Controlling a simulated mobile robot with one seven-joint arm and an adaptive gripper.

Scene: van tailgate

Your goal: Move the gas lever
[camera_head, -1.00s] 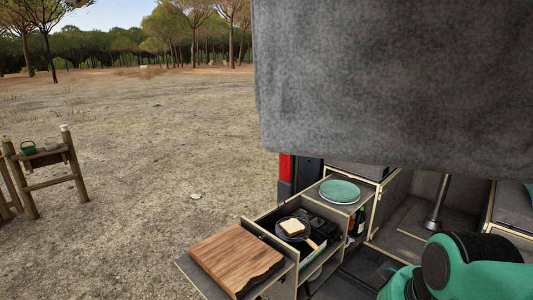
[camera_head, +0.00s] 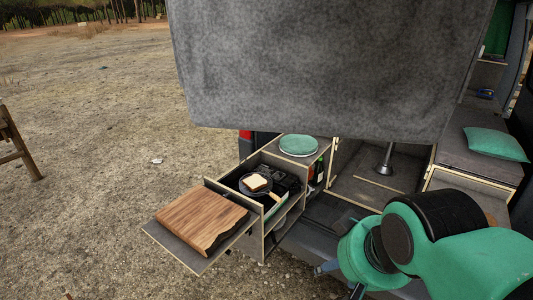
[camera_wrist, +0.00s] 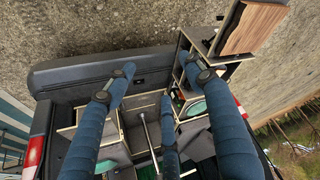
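A dark camping stove (camera_head: 284,182) sits in the pulled-out kitchen box at the van's rear. A pan (camera_head: 245,188) with a slice of bread (camera_head: 257,183) stands on it. I cannot make out the gas lever; it is too small or hidden. My gripper (camera_wrist: 158,76) shows in the wrist view as blue fingers spread apart, open, with nothing between them. That view looks at the van upside down. In the head view my green arm is at lower right; a bluish fingertip shows right of the kitchen box, apart from it.
A wooden cutting board (camera_head: 203,222) lies on the box's outer flap. A green plate (camera_head: 298,145) rests on the rear top, with bottles (camera_head: 316,172) below. A grey hanging cloth (camera_head: 325,65) covers the upper middle. A table leg (camera_head: 387,158) stands inside the van.

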